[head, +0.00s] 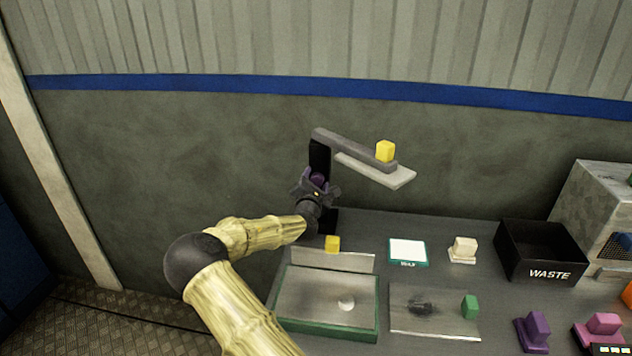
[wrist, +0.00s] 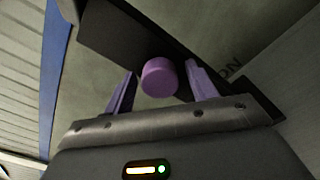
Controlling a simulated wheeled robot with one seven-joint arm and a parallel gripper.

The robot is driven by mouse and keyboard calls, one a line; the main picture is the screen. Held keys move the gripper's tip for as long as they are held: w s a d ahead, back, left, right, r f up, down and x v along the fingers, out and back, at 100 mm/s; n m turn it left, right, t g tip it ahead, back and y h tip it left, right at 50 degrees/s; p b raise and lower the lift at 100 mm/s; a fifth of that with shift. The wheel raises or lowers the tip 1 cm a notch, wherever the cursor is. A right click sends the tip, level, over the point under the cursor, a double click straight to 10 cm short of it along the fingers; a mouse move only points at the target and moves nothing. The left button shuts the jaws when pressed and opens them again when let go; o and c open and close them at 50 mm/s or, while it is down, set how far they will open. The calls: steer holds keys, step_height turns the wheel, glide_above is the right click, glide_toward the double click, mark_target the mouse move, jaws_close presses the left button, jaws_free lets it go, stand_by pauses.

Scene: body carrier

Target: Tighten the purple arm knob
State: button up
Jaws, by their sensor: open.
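The purple arm knob (wrist: 159,77) is a round purple cylinder on a dark upright post, seen near the middle of the wrist view. In the head view the knob (head: 318,178) shows just above my gripper, partly hidden by it. My gripper (wrist: 156,90) is open, with one purple finger on each side of the knob.
A pale plate (head: 400,178) hangs under the grey arm.

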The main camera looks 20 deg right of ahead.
steer(key=c, duration=1)
steer(key=shift+m+b, duration=0.45)
steer(key=shift+m, duration=0.05)
steer(key=m+b, duration=0.2)
steer(key=m, duration=0.1)
steer(key=shift+f+m+b, duration=0.1)
steer(key=shift+m+b, duration=0.2)
steer(key=shift+b, duration=0.1)
steer(key=m+b, duration=0.3)
steer(key=m, duration=0.1)
steer(key=shift+m, duration=0.3)
steer(key=m+b, duration=0.3)
steer(key=m, duration=0.2)
steer(key=m+b, duration=0.2)
steer(key=m, duration=0.2)
steer(key=shift+m+b, duration=0.3)
steer(key=shift+m, duration=0.1)
